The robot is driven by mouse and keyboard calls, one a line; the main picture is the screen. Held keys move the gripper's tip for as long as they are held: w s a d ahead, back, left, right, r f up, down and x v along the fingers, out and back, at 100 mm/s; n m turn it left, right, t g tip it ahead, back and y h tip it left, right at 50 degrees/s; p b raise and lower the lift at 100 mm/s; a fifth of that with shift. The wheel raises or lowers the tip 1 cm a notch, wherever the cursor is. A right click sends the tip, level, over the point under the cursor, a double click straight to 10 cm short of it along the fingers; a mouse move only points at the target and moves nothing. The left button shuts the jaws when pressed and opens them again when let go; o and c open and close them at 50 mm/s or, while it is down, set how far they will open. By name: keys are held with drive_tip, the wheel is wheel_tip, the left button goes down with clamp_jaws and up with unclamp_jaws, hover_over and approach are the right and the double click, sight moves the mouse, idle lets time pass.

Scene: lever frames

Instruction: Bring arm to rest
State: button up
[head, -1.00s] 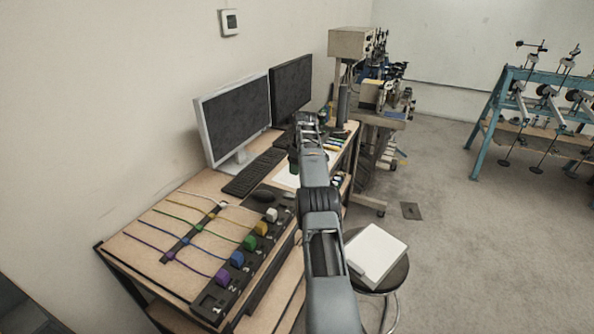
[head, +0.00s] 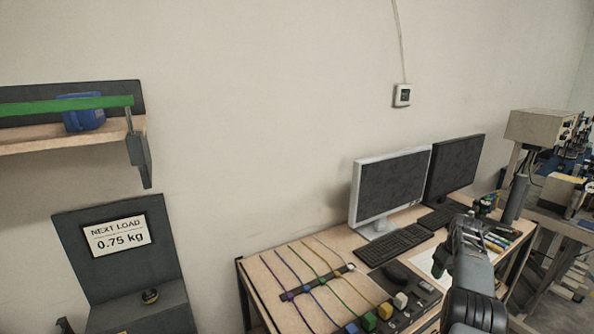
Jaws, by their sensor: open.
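My arm reaches up from the lower right in the head view. My gripper (head: 462,232) is at its end, in front of the right part of the desk (head: 270,283). Its fingers are small and partly hidden by my wrist, and nothing shows held in them. The gripper is apart from the monitors and appears above the desk's right part; its exact height is hard to tell.
At left are a wall shelf (head: 75,140) and a dark stand with a "NEXT LOAD 0.75 kg" sign (head: 117,235). Machinery (head: 545,128) stands at far right.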

drive_tip(key=s+a+r+t+b, duration=0.1)
drive_tip(key=s+a+r, duration=0.2)
drive_tip(key=s+a, duration=0.7)
drive_tip(key=s+a+r+m+t+b, duration=0.1)
drive_tip(key=s+a+r, duration=0.2)
drive_tip(key=s+a, duration=0.8)
drive_tip(key=s+a+r+t+b, duration=0.1)
drive_tip(key=s+a+r+b, duration=0.1)
drive_tip(key=s+a, duration=0.8)
drive_tip(key=shift+s+a+r+m+t+h, duration=0.15)
drive_tip(key=shift+a+r+m+t+h, duration=0.25)
drive_tip(key=shift+a+r, duration=0.6)
